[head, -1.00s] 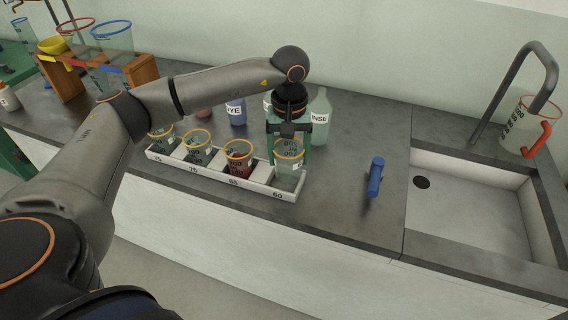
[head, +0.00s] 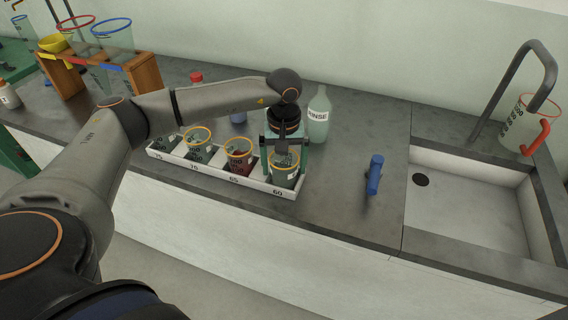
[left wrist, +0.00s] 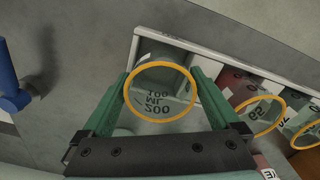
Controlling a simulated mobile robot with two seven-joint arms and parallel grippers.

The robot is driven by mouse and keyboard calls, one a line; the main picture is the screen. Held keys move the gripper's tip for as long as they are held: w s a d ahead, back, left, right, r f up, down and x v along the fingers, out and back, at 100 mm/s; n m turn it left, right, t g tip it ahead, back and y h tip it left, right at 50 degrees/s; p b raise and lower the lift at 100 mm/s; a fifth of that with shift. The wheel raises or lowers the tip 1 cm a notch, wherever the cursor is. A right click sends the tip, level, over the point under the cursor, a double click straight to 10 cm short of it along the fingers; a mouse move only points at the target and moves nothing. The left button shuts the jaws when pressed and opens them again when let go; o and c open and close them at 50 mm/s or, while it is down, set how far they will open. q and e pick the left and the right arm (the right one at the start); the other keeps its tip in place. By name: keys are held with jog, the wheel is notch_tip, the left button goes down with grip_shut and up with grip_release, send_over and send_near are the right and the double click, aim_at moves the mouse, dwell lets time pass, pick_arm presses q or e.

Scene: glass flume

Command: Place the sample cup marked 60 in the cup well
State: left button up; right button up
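The sample cup at the 60 label (head: 285,176) is a clear cup with an orange rim, upright in the right end of the white tray (head: 215,176). It also shows in the left wrist view (left wrist: 160,105), with the markings 100, ML and 200. My left gripper (head: 284,158) is down at this cup, with its green fingers on either side. In the left wrist view the gripper (left wrist: 160,88) is open around the cup, its fingers close to the rim; contact cannot be told. My right gripper is not in view. I cannot identify the cup well.
Several other orange-rimmed cups stand in the tray, one with red contents (head: 239,156). A rinse bottle (head: 318,118) stands behind.

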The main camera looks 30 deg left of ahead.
pick_arm(q)
notch_tip(320, 180, up, 12)
jog(key=b, duration=0.1)
jog(key=shift+r, duration=0.2)
dwell(0.4)
